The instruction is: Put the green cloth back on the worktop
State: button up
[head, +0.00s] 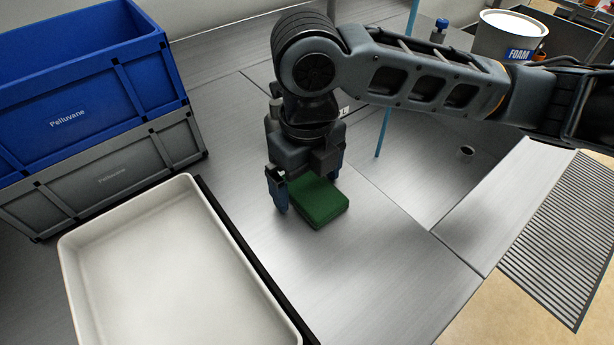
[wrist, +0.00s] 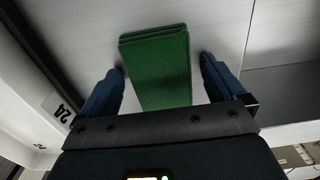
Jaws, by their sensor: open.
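The green cloth (head: 318,200) is a folded block lying flat on the steel worktop (head: 385,262). My gripper (head: 308,196) is low over the worktop at the cloth, pointing down, with one blue finger at the cloth's left side. In the wrist view the cloth (wrist: 160,65) lies between the two spread blue fingers of my gripper (wrist: 162,75). A gap shows on each side of it there. The gripper is open and holds nothing. The gripper body hides part of the cloth's far side in the head view.
A white tray (head: 232,235) stands at the left front, with a dark strip along its right side. A blue crate (head: 85,75) sits on a grey crate (head: 105,172) at the left. A thin blue rod (head: 384,132) and a foam bucket (head: 508,38) are behind right. The worktop's front is clear.

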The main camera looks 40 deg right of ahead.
aim_at(307, 185)
notch_tip(307, 185, up, 12)
jog(key=shift+r, duration=0.15)
dwell(0.3)
